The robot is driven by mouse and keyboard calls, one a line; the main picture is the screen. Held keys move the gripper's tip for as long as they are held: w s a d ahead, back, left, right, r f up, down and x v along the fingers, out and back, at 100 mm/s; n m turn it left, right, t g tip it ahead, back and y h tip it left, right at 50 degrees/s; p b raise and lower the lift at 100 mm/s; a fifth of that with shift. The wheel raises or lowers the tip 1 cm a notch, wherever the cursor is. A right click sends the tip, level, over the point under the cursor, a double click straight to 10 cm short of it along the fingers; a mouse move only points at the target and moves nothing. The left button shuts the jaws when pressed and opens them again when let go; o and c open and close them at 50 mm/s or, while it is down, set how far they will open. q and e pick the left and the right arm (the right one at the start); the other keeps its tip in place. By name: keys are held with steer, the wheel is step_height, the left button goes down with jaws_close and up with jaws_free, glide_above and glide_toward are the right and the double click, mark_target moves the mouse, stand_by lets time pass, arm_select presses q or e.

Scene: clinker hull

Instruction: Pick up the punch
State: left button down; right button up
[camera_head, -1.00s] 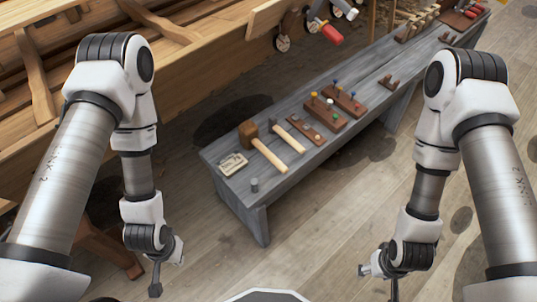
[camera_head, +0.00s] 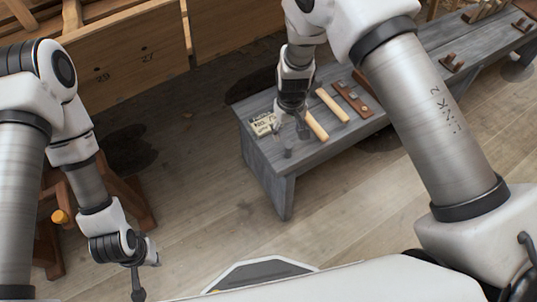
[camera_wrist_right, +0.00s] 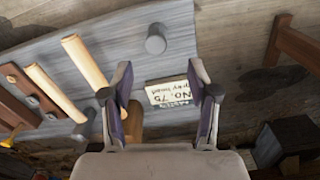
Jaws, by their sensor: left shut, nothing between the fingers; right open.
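A small grey upright cylinder, which I take to be the punch (camera_head: 287,153), stands near the close end of the grey bench (camera_head: 262,165). In the right wrist view the punch (camera_wrist_right: 156,40) stands apart from the fingers, beyond their tips. My right gripper (camera_wrist_right: 161,76) is open and empty above the bench end, with a lettered card (camera_wrist_right: 172,92) showing between its fingers. In the head view the right gripper (camera_head: 291,116) is over the bench, just behind the punch, and partly hides the mallet. My left gripper (camera_head: 140,280) is shut and empty, low at the left, away from the bench.
Two pale wooden handles (camera_wrist_right: 83,60) lie close to the punch, and a brown mallet head (camera_wrist_right: 134,120) shows beside the fingers. Racks (camera_head: 352,98) stand farther along the bench. A wooden hull (camera_head: 120,60) is behind. The floor in front is clear.

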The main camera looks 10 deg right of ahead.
mark_target(289, 144)
steer(key=shift+w+d+f, duration=0.1)
steer(key=shift+f, duration=0.25)
steer(key=f+b, duration=0.1)
steer(key=f, duration=0.6)
steer(key=shift+d, duration=0.2)
steer(key=shift+s, duration=0.2)
jaws_close()
